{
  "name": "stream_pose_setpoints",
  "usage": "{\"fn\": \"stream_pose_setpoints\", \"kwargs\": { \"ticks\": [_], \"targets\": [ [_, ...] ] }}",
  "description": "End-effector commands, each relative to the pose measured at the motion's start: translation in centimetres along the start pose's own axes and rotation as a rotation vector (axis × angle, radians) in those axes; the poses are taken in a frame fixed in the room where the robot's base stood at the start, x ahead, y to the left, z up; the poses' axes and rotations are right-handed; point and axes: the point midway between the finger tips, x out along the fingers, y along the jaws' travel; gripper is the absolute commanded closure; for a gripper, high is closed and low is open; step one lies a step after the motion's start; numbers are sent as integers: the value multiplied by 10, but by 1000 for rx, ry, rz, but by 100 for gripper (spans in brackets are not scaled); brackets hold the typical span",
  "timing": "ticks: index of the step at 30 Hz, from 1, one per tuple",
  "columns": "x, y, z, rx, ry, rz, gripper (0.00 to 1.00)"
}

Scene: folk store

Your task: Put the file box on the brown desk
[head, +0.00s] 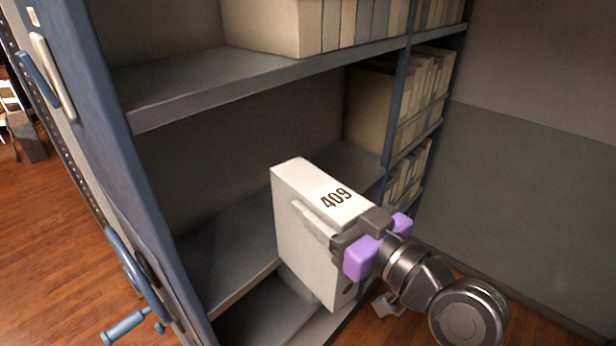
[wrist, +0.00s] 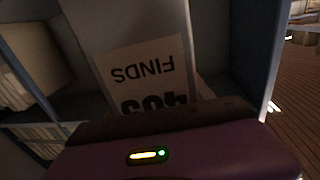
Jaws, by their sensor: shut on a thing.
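The file box (head: 300,225) is a white upright box marked 409, in the middle of the head view in front of the shelf unit. My gripper (head: 345,245) is shut on its near right side and holds it at the edge of the shelves. In the wrist view the file box (wrist: 145,75) fills the middle, with a label reading FINDS upside down; my gripper (wrist: 165,125) covers its lower part. Whether the box touches a shelf is hard to tell. I cannot identify the brown desk for certain in either view.
A metal shelf unit (head: 225,85) surrounds the box, with a shelf board above and other boxes (head: 300,28) on it. The unit's blue end panel with a wheel handle (head: 135,270) stands at left. Wooden floor (head: 50,215) lies open beyond it.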

Motion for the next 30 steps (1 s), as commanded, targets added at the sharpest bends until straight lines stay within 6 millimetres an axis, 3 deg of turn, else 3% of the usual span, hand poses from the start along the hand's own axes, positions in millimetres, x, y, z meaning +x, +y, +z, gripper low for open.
{"fn": "stream_pose_setpoints", "kwargs": {
  "ticks": [16,27,30],
  "targets": [
    [-90,47,149,2,1,352,100],
    [-132,70,220,0,3,522,100],
    [-138,73,230,0,7,545,100]
  ]
}}
